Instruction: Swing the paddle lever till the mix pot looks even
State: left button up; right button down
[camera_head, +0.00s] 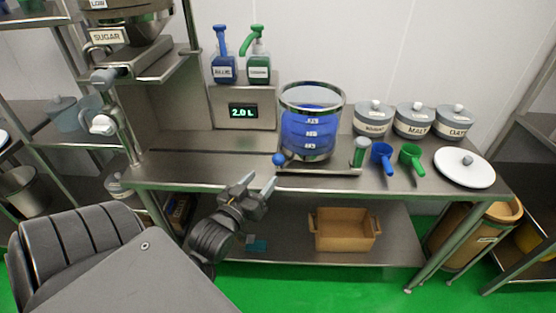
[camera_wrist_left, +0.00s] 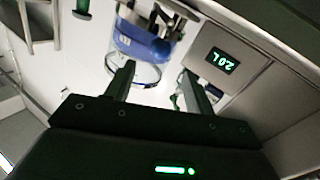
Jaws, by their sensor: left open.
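The mix pot (camera_head: 312,132) is a clear, metal-rimmed vessel with blue contents and white level marks; I cannot tell whether the mix is even. A low metal bar at its front right carries an upright green handle (camera_head: 360,152), which looks like the paddle lever. A blue ball knob (camera_head: 279,159) sits at the pot's lower left. My left gripper (camera_head: 257,184) is open and empty, in front of the counter edge, below and left of the knob. In the left wrist view the pot (camera_wrist_left: 135,45) shows beyond the open fingers (camera_wrist_left: 158,70). My right gripper is out of view.
A display (camera_head: 243,112) reading 2.0 L stands behind left, under blue and green pump bottles (camera_head: 223,67). A wooden crate (camera_head: 345,229) sits on the lower shelf.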

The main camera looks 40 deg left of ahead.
aim_at(275, 163)
pick_arm(q)
jog(key=p+x, duration=0.1)
jog(key=x, duration=0.9)
jog(key=shift+w, duration=0.1)
jog(key=shift+c, duration=0.3)
grip_shut()
jog(key=shift+p, duration=0.3)
